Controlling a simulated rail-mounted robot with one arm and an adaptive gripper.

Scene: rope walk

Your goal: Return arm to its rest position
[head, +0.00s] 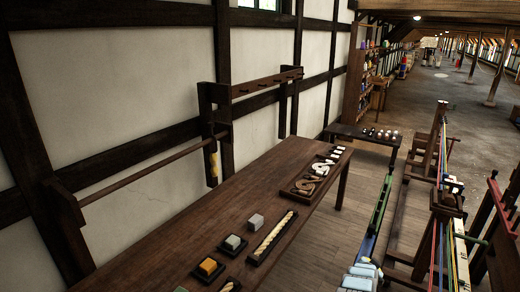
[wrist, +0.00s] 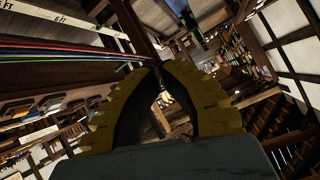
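My gripper (wrist: 160,67) shows in the wrist view. Its two yellow, ribbed fingers curve in toward each other, and their tips meet at the top. A narrow opening between the fingers lower down shows only background, so nothing is held. The wrist view is tilted, with coloured strands passing at the left behind the fingers. My gripper and arm cannot be made out in the head view.
A long dark table (head: 165,240) stands along the wall, bearing small blocks, a rope tray (head: 272,238) and a board of rope pieces (head: 312,180). A wooden rail (head: 150,172) is on the wall. Coloured strands (head: 437,200) run at right. Floor between (head: 312,245) is clear.

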